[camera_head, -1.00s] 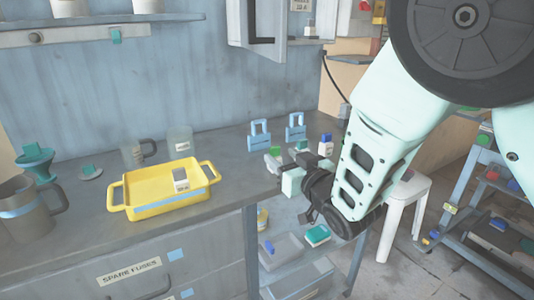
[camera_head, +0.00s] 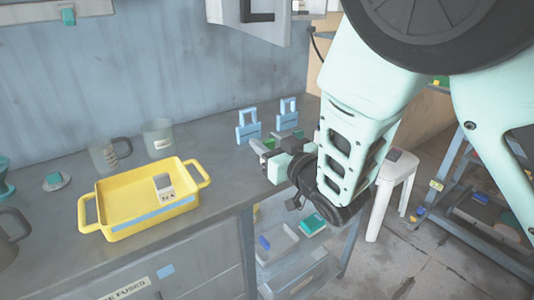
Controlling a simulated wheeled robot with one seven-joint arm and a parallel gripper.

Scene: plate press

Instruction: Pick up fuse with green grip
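A fuse with a green grip (camera_head: 287,146) stands on the far right part of the workbench (camera_head: 225,150), partly hidden behind my gripper. My gripper (camera_head: 277,149) is over the bench's right end, close in front of the green grip. Its fingers look apart, with the green showing between or just behind them. I cannot tell whether they touch it.
A yellow tray (camera_head: 112,237) holding a grey and white block (camera_head: 164,187) stands on the bench to the left. Two light blue padlock-shaped stands (camera_head: 248,126) are behind the gripper. A glass mug (camera_head: 104,156) and a cup (camera_head: 158,139) stand behind the tray. A white stool (camera_head: 392,185) is at right.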

